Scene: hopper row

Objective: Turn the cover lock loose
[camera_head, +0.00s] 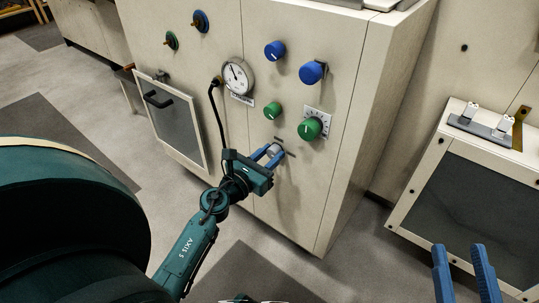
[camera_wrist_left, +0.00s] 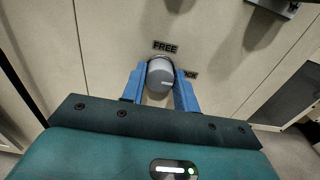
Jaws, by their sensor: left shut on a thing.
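The cover lock is a small round grey knob on the beige cabinet front. It shows in the wrist view (camera_wrist_left: 160,73) and, partly covered, in the head view (camera_head: 274,150). My left gripper (camera_head: 272,152) has its blue fingers on both sides of the knob and is shut on it; the fingers also show in the wrist view (camera_wrist_left: 160,84). A pale mark on the knob points to the right side. A FREE label (camera_wrist_left: 165,47) is above the knob, and a partly hidden label (camera_wrist_left: 190,75) is at its right. My right gripper (camera_head: 460,250) is open and empty at the lower right.
Blue knobs (camera_head: 275,50), green knobs (camera_head: 311,128) and a round gauge (camera_head: 234,76) are above on the cabinet. A framed dark panel with a handle (camera_head: 158,99) is at left. A low box (camera_head: 419,183) stands at right, across open floor.

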